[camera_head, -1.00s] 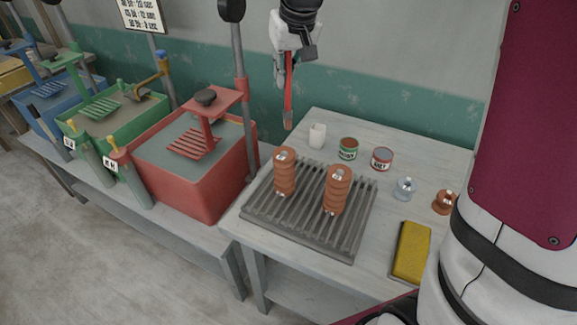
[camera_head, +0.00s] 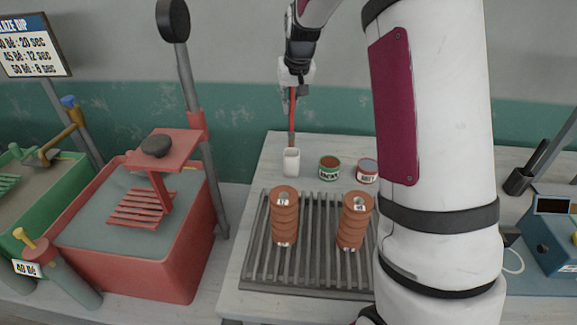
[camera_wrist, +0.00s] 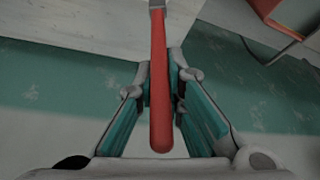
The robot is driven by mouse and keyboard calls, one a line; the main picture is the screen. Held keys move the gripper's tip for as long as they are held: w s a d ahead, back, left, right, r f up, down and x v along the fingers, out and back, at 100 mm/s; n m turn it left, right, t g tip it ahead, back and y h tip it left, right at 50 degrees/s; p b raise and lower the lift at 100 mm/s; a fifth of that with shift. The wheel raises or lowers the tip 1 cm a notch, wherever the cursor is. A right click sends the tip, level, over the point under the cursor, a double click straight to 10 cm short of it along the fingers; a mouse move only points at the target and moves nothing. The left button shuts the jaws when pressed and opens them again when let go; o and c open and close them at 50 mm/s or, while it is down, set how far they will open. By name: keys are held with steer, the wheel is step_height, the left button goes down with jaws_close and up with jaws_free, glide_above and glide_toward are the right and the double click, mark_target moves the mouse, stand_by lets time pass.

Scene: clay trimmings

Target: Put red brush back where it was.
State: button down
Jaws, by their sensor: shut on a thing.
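The red brush (camera_head: 291,122) hangs upright from my gripper (camera_head: 291,97), bristle end down. In the head view its lower end is right above or at the mouth of a white cup (camera_head: 292,162); I cannot tell whether the tip is inside. In the wrist view the red handle (camera_wrist: 160,90) lies between the two fingers of my gripper (camera_wrist: 163,92), which are shut on it. The brush's far end runs out of the top of the wrist view, and the cup does not show there.
A green-labelled can (camera_head: 329,169) and a red-labelled can (camera_head: 367,171) stand right of the cup. In front is a slatted rack (camera_head: 262,262) with two stacks of orange-brown discs (camera_head: 285,222). A red glaze tank (camera_head: 180,250) stands left. My arm hides the table's right part.

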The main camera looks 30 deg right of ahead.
mark_target(291, 132)
step_height(291, 132, down, 10)
steer(key=shift+r+p, duration=0.1)
steer(key=shift+p, duration=0.6)
steer(key=shift+f, duration=0.25)
steer(key=c, duration=1.7)
jaws_free()
steer(key=shift+r, duration=0.15)
